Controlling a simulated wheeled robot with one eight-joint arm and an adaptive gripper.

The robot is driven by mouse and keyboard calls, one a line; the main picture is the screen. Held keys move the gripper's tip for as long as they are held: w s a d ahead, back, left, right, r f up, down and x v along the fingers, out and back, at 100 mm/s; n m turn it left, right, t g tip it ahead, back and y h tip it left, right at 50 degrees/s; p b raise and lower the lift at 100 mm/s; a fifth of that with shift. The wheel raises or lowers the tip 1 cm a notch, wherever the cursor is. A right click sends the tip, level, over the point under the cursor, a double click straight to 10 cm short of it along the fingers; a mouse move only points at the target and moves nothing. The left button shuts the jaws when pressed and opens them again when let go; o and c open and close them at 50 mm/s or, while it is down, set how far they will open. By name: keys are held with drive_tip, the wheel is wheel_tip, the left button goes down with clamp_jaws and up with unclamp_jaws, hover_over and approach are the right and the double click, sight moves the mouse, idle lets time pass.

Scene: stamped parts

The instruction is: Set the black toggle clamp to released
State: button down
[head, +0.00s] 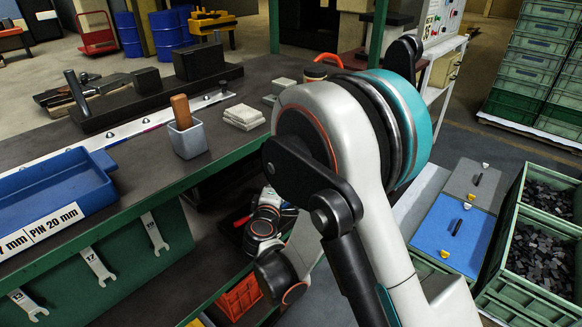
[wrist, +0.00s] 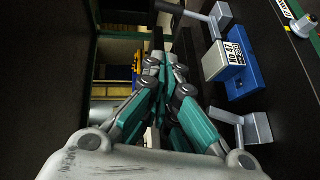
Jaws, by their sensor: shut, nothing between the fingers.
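My gripper (wrist: 164,64) shows in the wrist view with its teal and grey fingers together and nothing between them. A lever with a black handle (wrist: 178,10) is at the top of that view, joined to a grey metal bracket (wrist: 222,18); it looks like the black toggle clamp. The lever is apart from my fingertips, above them in the picture. Its upper end is near the frame edge, so I cannot tell its setting. A blue block (wrist: 240,65) with a numbered label is below the bracket. In the head view my arm hides my gripper and I cannot make out the clamp.
A second grey bracket (wrist: 250,128) is at the blue block's lower side. In the head view the dark bench (head: 130,165) carries a blue tray (head: 50,192), a grey cup (head: 188,140) with a wooden handle, and pale pads (head: 243,116). Green crates (head: 548,250) stand right.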

drive_tip(key=shift+w, duration=0.15)
drive_tip(key=w+d+b, duration=0.1)
drive_tip(key=w, duration=0.2)
drive_tip(key=w+f+b, duration=0.1)
drive_tip(key=w, duration=0.3)
drive_tip(key=w+d+f+b, duration=0.1)
drive_tip(key=w+b, duration=0.1)
drive_tip(key=w, duration=0.2)
drive_tip(key=shift+d+f, duration=0.15)
drive_tip(key=shift+d, duration=0.15)
drive_tip(key=shift+w+d+b, duration=0.3)
drive_tip(key=shift+w+d, duration=0.2)
drive_tip(key=shift+w, duration=0.05)
drive_tip(key=shift+w+d, duration=0.1)
drive_tip(key=shift+d, duration=0.05)
drive_tip(key=shift+g+p, duration=0.35)
drive_tip(key=shift+g, duration=0.05)
drive_tip(key=shift+w+m, duration=0.1)
drive_tip(key=shift+m, duration=0.2)
